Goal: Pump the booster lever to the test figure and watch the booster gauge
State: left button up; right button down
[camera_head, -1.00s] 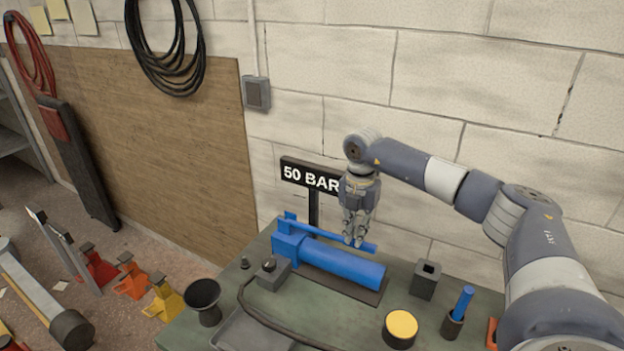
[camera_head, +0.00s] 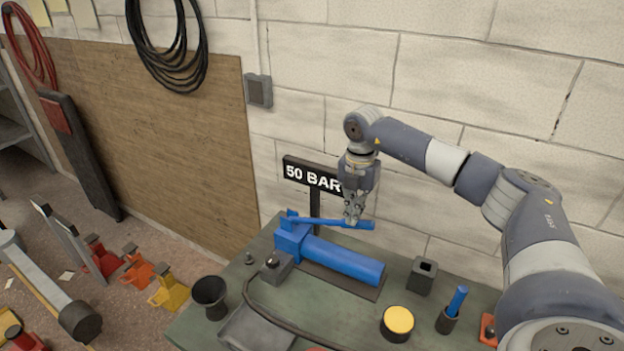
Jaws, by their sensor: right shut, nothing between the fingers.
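The blue booster (camera_head: 345,258) lies on the green bench top, a thick cylinder with a block at its left end. Its thin blue lever (camera_head: 328,222) runs from that block to the right above the cylinder, near level. My right gripper (camera_head: 352,220) points down at the lever's right end. Its fingers are shut with nothing between them; the tips overlap the lever in the picture, and I cannot tell whether they touch it. I cannot make out a gauge dial. A sign (camera_head: 311,174) behind the booster reads "50 BAR". My left gripper is out of view.
On the bench (camera_head: 218,337) stand a black funnel-like cup (camera_head: 210,297), a yellow-topped round can (camera_head: 398,321), a square dark socket block (camera_head: 422,276) and a holder with a blue rod (camera_head: 457,301). A dark hose curves across the front. The block wall stands close behind.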

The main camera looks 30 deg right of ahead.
dwell(0.3)
jog(key=shift+s+f+b, duration=0.15)
jog(key=shift+f+b, duration=0.9)
jog(key=shift+f, duration=0.65)
jog(key=shift+s+f+b, duration=0.1)
jog(key=shift+f+b, duration=0.9)
jog(key=shift+f, duration=0.7)
jog(key=r+p, duration=0.6)
jog(key=r, duration=0.1)
jog(key=shift+w+a, duration=0.1)
jog(key=shift+w, duration=0.2)
jog(key=shift+f, duration=0.1)
jog(key=shift+s+d, duration=0.1)
jog(key=shift+d, duration=0.1)
